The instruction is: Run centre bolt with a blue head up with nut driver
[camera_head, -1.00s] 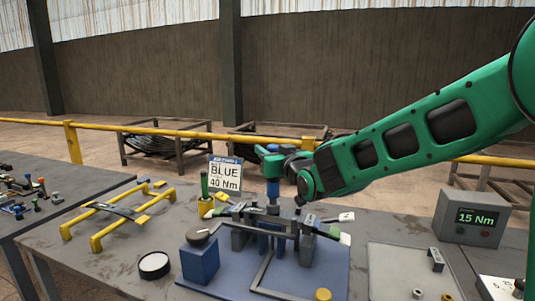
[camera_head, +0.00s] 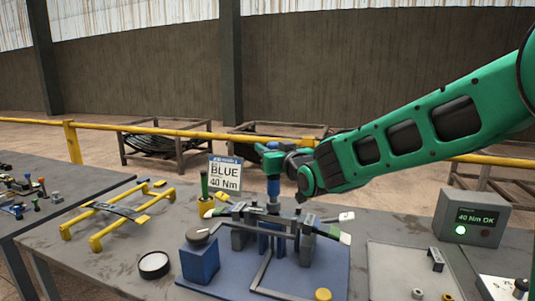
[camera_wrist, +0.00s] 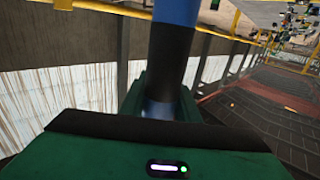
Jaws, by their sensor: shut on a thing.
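My gripper (camera_head: 276,158) is shut on the nut driver (camera_head: 273,188), which stands upright with a blue body and dark lower end. In the wrist view the nut driver (camera_wrist: 174,50) rises blue and black from between my jaws. Its lower end is over the middle of the spring clamp fixture (camera_head: 272,232) on the blue mat. The centre bolt and its blue head are hidden under the driver. The torque display (camera_head: 474,219) reads "40 Nm OK" with a green lamp lit.
A sign (camera_head: 225,174) reads "BLUE 40 Nm". A blue block (camera_head: 199,262) with a grey disc, a yellow stand (camera_head: 117,216), a round black-rimmed dish (camera_head: 154,264) and a grey tray (camera_head: 405,270) surround the fixture. A yellow rail (camera_head: 200,132) runs behind.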

